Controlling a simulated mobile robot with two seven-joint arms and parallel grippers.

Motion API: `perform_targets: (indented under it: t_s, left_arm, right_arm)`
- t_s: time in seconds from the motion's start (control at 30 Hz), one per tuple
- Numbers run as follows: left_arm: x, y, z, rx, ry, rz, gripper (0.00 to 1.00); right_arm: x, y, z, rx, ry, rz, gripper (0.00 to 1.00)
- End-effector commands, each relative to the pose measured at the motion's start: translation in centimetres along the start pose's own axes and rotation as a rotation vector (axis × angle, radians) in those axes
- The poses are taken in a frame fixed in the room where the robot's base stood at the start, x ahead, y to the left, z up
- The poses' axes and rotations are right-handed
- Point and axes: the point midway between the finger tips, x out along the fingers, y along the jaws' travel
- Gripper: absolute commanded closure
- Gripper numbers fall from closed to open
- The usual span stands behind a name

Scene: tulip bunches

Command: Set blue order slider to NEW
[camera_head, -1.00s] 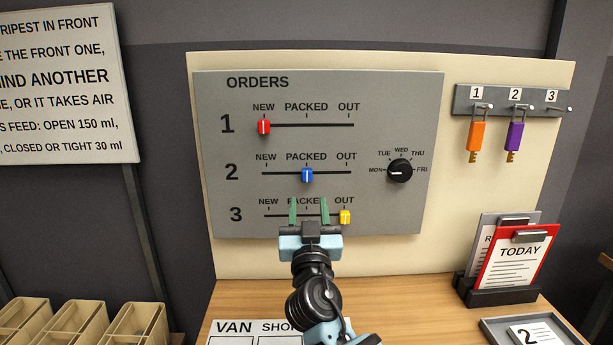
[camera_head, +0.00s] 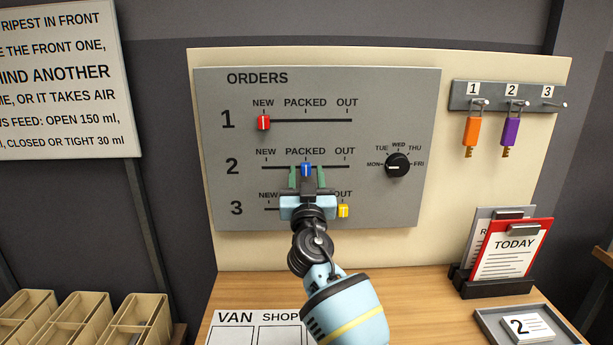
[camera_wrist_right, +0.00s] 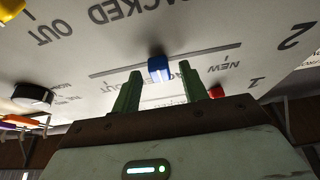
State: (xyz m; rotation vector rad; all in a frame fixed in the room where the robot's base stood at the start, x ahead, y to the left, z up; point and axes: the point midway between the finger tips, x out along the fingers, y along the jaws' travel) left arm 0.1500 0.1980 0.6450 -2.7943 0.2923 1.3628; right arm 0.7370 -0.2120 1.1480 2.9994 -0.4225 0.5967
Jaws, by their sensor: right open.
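The blue slider (camera_head: 306,170) sits on row 2 of the grey ORDERS panel (camera_head: 400,110), under PACKED. My right gripper (camera_head: 307,180) is open in front of the panel, with its green fingers on either side of the blue slider. In the right wrist view the blue slider (camera_wrist_right: 159,68) shows between and beyond the two open green fingertips (camera_wrist_right: 160,80). Whether the fingers touch it cannot be told. The NEW mark of row 2 is to the slider's left in the head view. My left gripper is not in view.
The red slider (camera_head: 263,123) is at NEW on row 1. The yellow slider (camera_head: 343,211) is at OUT on row 3. A black day dial (camera_head: 397,165) is right of the sliders. Keys hang on a rack (camera_head: 460,97) farther right. Clipboards (camera_head: 512,250) stand on the wooden table (camera_head: 400,300).

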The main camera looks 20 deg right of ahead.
Motion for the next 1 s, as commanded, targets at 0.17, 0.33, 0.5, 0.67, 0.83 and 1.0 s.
perform_targets:
  t_s: [0.17, 0.33, 0.5, 0.67, 0.83, 1.0]
  left_arm:
    - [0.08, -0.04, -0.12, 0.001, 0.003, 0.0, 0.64]
    - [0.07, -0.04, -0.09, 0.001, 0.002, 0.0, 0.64]
    - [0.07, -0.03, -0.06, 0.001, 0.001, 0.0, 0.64]
    - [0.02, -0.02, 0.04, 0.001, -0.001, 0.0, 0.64]
    - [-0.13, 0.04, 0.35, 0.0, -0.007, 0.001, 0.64]
    - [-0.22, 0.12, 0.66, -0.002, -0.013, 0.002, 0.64]
  right_arm:
    - [0.1, 0.0, 0.04, -0.001, 0.0, 0.0, 0.56]
    - [0.09, 0.0, 0.03, 0.0, 0.0, 0.0, 0.66]
    - [0.08, 0.0, 0.02, 0.0, 0.0, 0.0, 0.88]
    - [0.07, -0.01, 0.02, 0.0, 0.0, 0.0, 1.0]
    - [0.06, 0.0, 0.03, 0.0, 0.0, 0.0, 1.0]
    - [0.06, 0.3, 0.06, 0.002, -0.001, 0.0, 1.0]
